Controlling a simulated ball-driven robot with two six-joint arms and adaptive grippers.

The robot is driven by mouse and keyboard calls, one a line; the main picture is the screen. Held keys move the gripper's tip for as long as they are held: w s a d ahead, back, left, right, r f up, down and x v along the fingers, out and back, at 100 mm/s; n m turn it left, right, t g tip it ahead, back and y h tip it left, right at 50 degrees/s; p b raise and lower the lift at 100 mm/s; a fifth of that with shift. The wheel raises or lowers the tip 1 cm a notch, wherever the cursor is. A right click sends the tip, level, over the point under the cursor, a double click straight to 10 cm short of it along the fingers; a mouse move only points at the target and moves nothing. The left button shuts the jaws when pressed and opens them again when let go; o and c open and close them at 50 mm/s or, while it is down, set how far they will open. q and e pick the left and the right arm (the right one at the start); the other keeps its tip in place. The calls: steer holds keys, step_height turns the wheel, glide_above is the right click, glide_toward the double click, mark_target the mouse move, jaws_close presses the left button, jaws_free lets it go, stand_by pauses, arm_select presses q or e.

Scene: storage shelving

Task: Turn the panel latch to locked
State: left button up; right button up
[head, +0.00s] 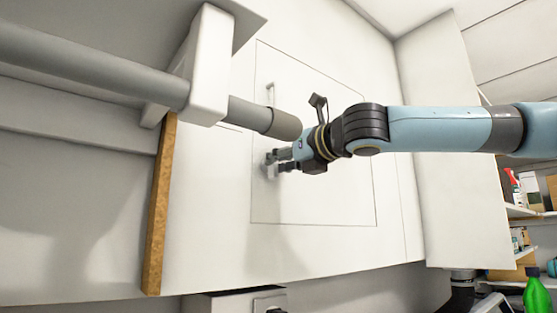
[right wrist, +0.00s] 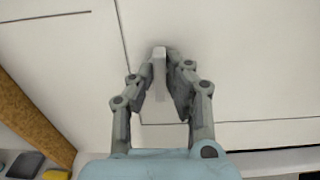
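The white square panel (head: 335,200) is outlined by thin dark seams on the white wall. The small pale latch (head: 271,171) sits near its left side, partly hidden by my right gripper (head: 279,162). In the right wrist view, the latch (right wrist: 159,70) stands out from the panel (right wrist: 240,60) between the two fingers of my right gripper (right wrist: 164,72). The fingers are drawn inward, with their tips against or very close to both sides of it. The latch looks lengthwise along the fingers in that view. My left gripper is not in view.
A grey pipe (head: 85,65) in a white bracket (head: 209,70) ends just above my right gripper. A thin handle (head: 271,93) is above the latch. A brown wooden edge (head: 160,205) stands left. Shelves (head: 520,211) and a green bottle (head: 537,297) are at right.

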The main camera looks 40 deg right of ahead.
jaws_close()
steer(key=shift+m, duration=0.5)
steer(key=shift+d+f+m, duration=0.15)
steer(key=shift+m, duration=4.05)
steer(key=shift+d+f+m, duration=0.1)
steer(key=shift+d+m, duration=0.05)
steer(key=shift+m, duration=4.05)
steer(key=o, duration=0.6)
jaws_free()
